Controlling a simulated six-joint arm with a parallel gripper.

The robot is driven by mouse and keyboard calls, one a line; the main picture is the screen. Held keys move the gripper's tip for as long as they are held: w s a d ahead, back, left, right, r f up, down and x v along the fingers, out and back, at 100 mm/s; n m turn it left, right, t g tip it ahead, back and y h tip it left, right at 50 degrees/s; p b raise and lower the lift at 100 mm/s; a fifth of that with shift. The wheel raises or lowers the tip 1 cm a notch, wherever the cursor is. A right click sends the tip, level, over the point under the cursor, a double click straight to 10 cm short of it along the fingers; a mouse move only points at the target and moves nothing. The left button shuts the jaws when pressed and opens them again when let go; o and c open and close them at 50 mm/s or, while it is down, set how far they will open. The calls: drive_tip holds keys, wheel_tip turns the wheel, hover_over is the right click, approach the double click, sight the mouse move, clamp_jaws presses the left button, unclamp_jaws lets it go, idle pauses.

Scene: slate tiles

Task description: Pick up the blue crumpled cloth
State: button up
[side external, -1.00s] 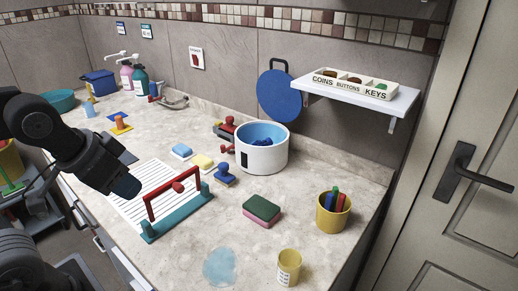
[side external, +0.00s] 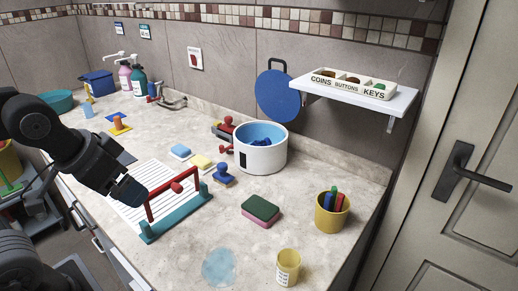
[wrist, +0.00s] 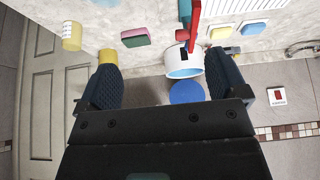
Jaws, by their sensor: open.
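A dark blue crumpled cloth (side external: 263,143) appears to lie inside the white round pot (side external: 262,160), low against its light blue inner wall. Only its upper part shows over the rim. My gripper (side external: 130,192) is at the left, over the lined sheet beside the red and teal frame, well apart from the pot. In the wrist view my gripper (wrist: 160,68) has its two dark fingers wide apart with nothing held. The white pot (wrist: 184,67) shows beyond them there; I cannot make out the cloth in it.
A red bar on a teal base (side external: 178,217) stands between my gripper and the pot. A blue stamp (side external: 222,175), a sponge (side external: 261,209), a yellow cup (side external: 332,212) and a yellow jar (side external: 288,267) stand around. A shelf (side external: 355,95) juts out at the back right.

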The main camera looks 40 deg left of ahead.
drive_tip(key=shift+o, duration=0.2)
drive_tip(key=shift+r, duration=0.1)
drive_tip(key=w+r+n, duration=0.4)
drive_tip(key=w+r, duration=0.3)
drive_tip(key=w, duration=0.5)
drive_tip(key=n+g+y, duration=0.2)
drive_tip(key=n+g, duration=0.1)
drive_tip(key=n, duration=0.8)
hover_over(258, 143)
drive_tip(key=f, duration=1.1)
drive_tip(key=s+f, duration=0.1)
drive_tip(key=f, duration=0.5)
drive_tip(key=shift+d+f, duration=0.2)
drive_tip(key=shift+d, duration=0.2)
drive_tip(key=shift+d+x, duration=0.2)
drive_tip(key=shift+x, duration=2.55)
drive_tip(key=shift+s, duration=0.15)
drive_tip(key=shift+c, duration=0.2)
